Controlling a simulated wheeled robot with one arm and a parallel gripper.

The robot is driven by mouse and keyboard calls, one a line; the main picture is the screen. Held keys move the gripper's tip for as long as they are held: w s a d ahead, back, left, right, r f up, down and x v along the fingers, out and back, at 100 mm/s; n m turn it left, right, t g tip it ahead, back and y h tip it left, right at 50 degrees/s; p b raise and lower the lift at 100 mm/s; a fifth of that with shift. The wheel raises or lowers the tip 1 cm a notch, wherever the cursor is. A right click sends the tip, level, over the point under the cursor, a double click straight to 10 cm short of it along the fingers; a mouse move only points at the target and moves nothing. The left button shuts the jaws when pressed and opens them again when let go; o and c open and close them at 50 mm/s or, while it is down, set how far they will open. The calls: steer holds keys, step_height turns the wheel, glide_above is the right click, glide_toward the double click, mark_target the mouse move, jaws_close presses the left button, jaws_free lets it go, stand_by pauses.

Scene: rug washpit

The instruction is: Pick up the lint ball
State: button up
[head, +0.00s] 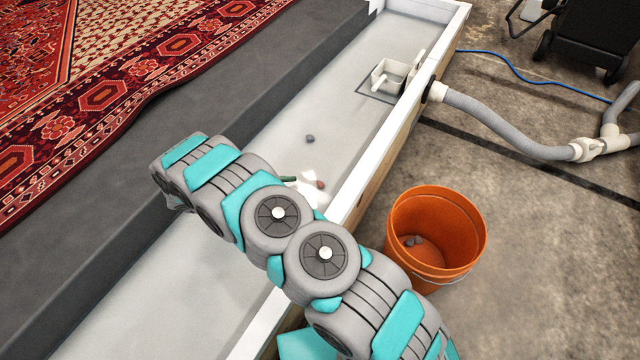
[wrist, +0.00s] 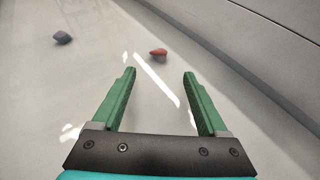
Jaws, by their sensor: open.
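A small dark grey lump (head: 310,138) lies on the pale floor of the trough in the head view. It shows in the wrist view (wrist: 62,37) at the upper left, outside the line of the fingers. A small reddish lump (head: 320,184) lies nearer my arm; in the wrist view (wrist: 158,52) it is just beyond the fingertips, between their lines. Either could be the lint ball; I cannot tell which. My gripper (wrist: 159,73) is open and empty, its green fingers apart and not touching either lump. In the head view my arm hides most of the gripper.
The trough's white rim (head: 360,179) stands close to my arm. A white drain fitting (head: 390,75) is at the trough's far end. An orange bucket (head: 462,235) with several grey lumps inside stands right of the trough. A grey hose (head: 500,125) and patterned rug (head: 100,80) lie farther off.

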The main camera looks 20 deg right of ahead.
mark_target(317, 184)
steer(key=x, duration=0.2)
steer(key=shift+d+f, duration=0.1)
steer(key=shift+d, duration=0.15)
steer(key=shift+w+r+x, duration=0.1)
steer(key=shift+r+x, duration=0.1)
steer(key=shift+x, duration=1.1)
steer(key=shift+w+r+x, duration=0.1)
steer(key=shift+r+x, duration=0.05)
steer(key=shift+x, duration=1.15)
steer(key=shift+d, duration=0.15)
steer(key=shift+c, duration=0.3)
jaws_close()
